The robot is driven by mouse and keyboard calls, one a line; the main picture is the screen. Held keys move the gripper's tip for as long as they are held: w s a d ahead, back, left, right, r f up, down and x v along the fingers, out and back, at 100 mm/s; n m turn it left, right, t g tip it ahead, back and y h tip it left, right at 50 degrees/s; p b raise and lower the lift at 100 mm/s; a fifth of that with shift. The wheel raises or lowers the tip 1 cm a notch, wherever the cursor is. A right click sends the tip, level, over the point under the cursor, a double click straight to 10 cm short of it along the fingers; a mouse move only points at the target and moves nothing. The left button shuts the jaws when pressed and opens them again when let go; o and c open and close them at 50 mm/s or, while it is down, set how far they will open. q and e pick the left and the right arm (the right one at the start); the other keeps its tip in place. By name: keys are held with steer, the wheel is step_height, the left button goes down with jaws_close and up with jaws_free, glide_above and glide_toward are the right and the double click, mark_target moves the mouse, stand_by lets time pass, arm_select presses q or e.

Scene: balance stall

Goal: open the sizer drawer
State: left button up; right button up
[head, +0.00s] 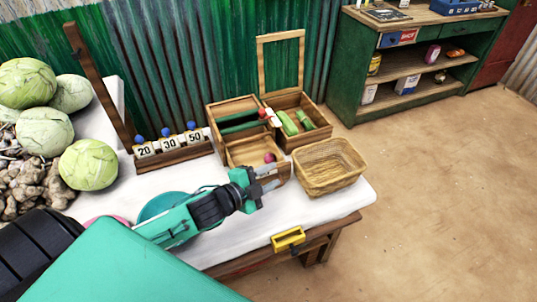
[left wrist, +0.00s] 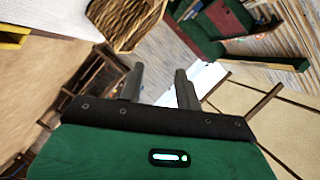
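A wooden divided box (head: 222,107) with an upright open frame stands on the white-topped table, likely the sizer. I cannot tell which part is its drawer. Its low front section holds a round pink item (head: 269,157). A yellow pull (head: 288,240) sits on the table's front edge; it also shows in the left wrist view (left wrist: 14,36). My left gripper (head: 277,178) is over the table, in front of the box and left of the basket, partly hiding the box front. Its fingers (left wrist: 158,85) are apart with nothing between them. My right gripper is not in view.
A woven basket (head: 329,167) stands right of the box. Cabbages (head: 88,164), a rack with numbered tags (head: 170,143) and a teal bowl (head: 160,205) are to the left. A green shelf (head: 350,75) stands behind. The floor right of the table is clear.

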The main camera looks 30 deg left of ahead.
arm_select(q)
step_height(320, 180, up, 8)
steer(key=shift+r, duration=0.25)
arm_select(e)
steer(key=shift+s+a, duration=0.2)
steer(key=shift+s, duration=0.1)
